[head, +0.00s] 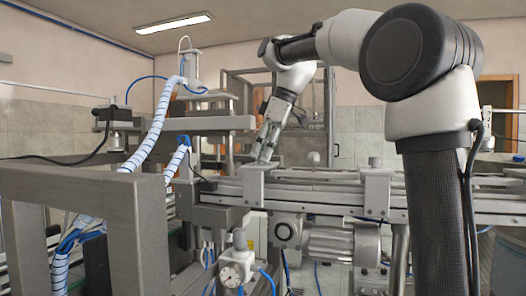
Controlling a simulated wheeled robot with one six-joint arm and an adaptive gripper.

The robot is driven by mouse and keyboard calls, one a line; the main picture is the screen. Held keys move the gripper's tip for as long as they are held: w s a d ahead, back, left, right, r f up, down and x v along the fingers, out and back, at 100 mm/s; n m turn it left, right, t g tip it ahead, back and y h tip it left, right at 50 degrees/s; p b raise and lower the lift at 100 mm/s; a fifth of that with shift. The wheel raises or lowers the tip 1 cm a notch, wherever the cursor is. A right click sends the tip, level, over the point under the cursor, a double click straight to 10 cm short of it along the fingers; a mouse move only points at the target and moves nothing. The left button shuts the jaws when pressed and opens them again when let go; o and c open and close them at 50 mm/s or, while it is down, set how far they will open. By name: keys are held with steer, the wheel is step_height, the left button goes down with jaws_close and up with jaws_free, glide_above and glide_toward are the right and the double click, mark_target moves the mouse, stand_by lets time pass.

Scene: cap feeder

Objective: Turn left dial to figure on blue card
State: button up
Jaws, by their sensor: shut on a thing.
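My gripper (265,153) points down at the middle of the picture, with its fingertips just above or at a grey block (258,169) on the near side of the conveyor. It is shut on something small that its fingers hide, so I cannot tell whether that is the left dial. No dial with readable figures and no blue card can be made out in the head view.
The conveyor rail (330,188) runs across to the right. A small round white gauge (237,268) sits low in front. A grey frame (140,215) and a striped cable hose (160,125) stand at left. A motor (330,243) hangs under the conveyor.

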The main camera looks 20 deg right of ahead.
steer(key=m+t, duration=0.1)
steer(key=m, duration=0.1)
steer(key=shift+s+m, duration=0.15)
steer(key=shift+m, duration=0.25)
steer(key=m+h, duration=0.1)
steer(key=m, duration=0.1)
steer(key=m+t, duration=0.1)
steer(key=m, duration=0.1)
steer(key=shift+a+h, duration=0.2)
steer(key=shift+h, duration=0.2)
steer(key=m+h, duration=0.1)
steer(key=m, duration=0.2)
steer(key=m+h, duration=0.1)
steer(key=m, duration=0.2)
steer(key=shift+a+m+t, duration=0.2)
steer(key=shift+m+t, duration=0.2)
steer(key=m+h, duration=0.2)
steer(key=m, duration=0.2)
steer(key=shift+a+m, duration=0.1)
steer(key=shift+m, duration=0.2)
steer(key=m, duration=0.2)
steer(key=m+g+h, duration=0.1)
steer(key=m, duration=0.1)
steer(key=shift+a+m+g+h, duration=0.1)
steer(key=shift+m+g+h, duration=0.2)
